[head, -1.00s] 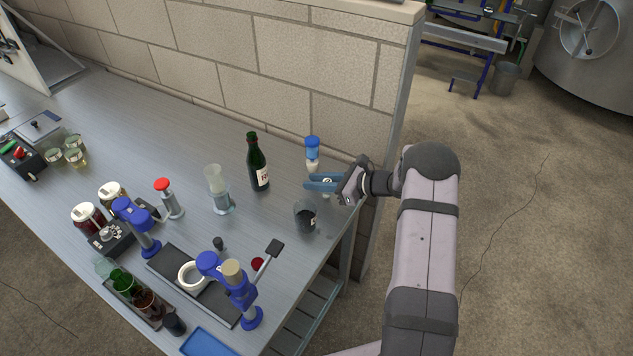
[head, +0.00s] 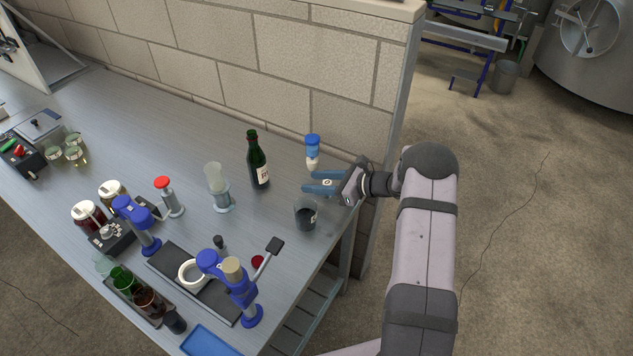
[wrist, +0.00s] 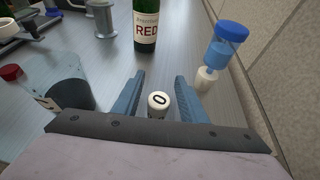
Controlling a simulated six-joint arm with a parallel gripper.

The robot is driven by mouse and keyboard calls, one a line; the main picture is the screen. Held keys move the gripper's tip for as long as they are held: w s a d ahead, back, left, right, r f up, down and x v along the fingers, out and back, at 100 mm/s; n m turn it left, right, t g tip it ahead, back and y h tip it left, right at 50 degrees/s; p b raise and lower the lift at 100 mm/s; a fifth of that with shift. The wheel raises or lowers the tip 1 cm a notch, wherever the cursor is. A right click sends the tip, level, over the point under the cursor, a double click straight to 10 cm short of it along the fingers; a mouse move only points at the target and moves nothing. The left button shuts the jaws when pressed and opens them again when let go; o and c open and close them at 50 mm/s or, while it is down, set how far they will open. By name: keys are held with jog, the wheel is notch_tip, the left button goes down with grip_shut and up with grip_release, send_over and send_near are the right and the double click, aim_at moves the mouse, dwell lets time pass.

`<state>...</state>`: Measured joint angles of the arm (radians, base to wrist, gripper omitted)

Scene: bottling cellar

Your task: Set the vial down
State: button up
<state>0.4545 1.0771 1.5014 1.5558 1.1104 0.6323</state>
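The vial (wrist: 158,102) shows in the wrist view as a small round white cap with a dark ring-like mark, seen from above. It is between the two blue fingers of my gripper (wrist: 159,78), with a visible gap on each side. In the head view, my gripper (head: 305,181) is low over the right end of the bench, fingers apart, and the vial (head: 326,182) is a small pale spot between them. The vial's body is mostly hidden beneath its cap, so its contact with the bench cannot be seen directly.
A blue-and-white capped dispenser (head: 312,152) stands close behind my fingers. A glass with dark liquid (head: 306,214) stands close in front. A green wine bottle (head: 258,168) is to the left, a glass cylinder (head: 219,188) beyond it. The block wall (head: 330,110) runs behind.

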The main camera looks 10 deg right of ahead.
jog(key=b+v, duration=0.2)
jog(key=v, duration=1)
jog(key=shift+r+b, duration=0.15)
jog(key=shift+b, duration=0.15)
jog(key=shift+a, duration=0.1)
jog(key=s+a+r+n+g+h+p, duration=0.1)
jog(key=s+a+n+g+h+p, duration=0.15)
jog(key=s+a+n+g, duration=0.5)
jog(key=s+a+r+n+g+h+p, duration=0.1)
jog(key=s+a+n+g+h, duration=0.15)
jog(key=s+a+n, duration=0.6)
jog(key=s+d+n+t+h, duration=0.1)
jog(key=s+d+n+h, duration=0.3)
jog(key=s+n, duration=0.6)
jog(key=shift+s+d+h+b, duration=0.4)
jog(key=shift+s+h, duration=0.3)
jog(key=shift+s, duration=0.25)
